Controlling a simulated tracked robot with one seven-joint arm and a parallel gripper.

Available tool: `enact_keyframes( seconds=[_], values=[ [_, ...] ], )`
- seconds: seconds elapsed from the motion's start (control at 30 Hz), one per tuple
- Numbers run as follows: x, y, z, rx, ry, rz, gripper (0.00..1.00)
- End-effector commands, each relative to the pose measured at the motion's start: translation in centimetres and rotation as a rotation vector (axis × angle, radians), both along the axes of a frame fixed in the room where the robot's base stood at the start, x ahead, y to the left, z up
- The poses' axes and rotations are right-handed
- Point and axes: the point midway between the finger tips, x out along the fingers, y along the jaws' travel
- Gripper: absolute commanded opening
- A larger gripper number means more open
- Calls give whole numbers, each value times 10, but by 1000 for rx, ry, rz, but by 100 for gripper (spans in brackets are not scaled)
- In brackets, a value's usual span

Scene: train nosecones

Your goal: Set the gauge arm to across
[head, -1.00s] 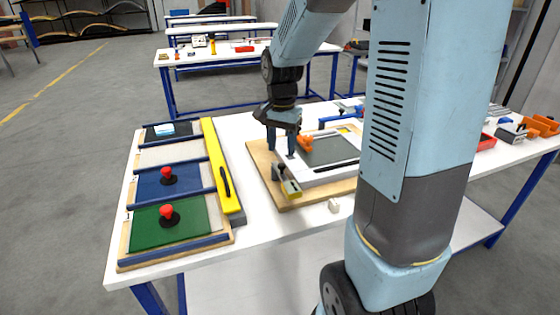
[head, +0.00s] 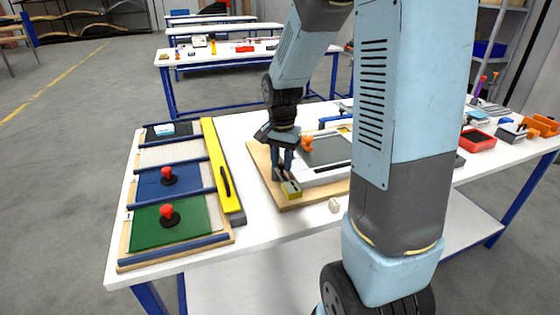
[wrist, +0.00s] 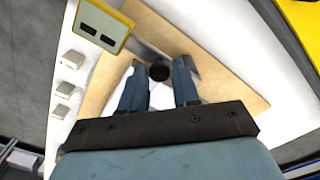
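A wooden board (head: 262,163) on the table carries a white frame with a dark grey panel (head: 325,151). At its near left corner is a yellow block (head: 291,190), also in the wrist view (wrist: 103,25), with two dark slots on top there. A dark round knob (wrist: 159,72), seemingly on the gauge arm, shows in the wrist view beside a grey bar. My gripper (head: 281,172) points down just behind the yellow block. In the wrist view my gripper (wrist: 160,85) is open, its blue fingers apart on either side of the knob. I cannot tell whether they touch it.
A small white block (head: 335,205) lies off the board's near edge; several white blocks show in the wrist view. A yellow bar (head: 222,170) and panels with red knobs (head: 167,211) stand to the left. A red tray (head: 477,141) is at the right.

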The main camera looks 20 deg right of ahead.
Motion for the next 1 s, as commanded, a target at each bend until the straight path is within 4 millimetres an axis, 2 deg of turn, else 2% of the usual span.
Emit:
enact_keyframes(
  seconds=[0.03, 0.3, 0.6, 0.63, 1.0],
  values=[
    [0, 0, 0, 0, 0, 0, 25],
    [0, 0, 0, 0, 0, 0, 0],
    [0, 0, 0, 0, -1, 0, 0],
    [0, 8, 0, 1, -1, 2, 0],
    [1, 7, 0, 2, -2, 42, 0]
  ],
)
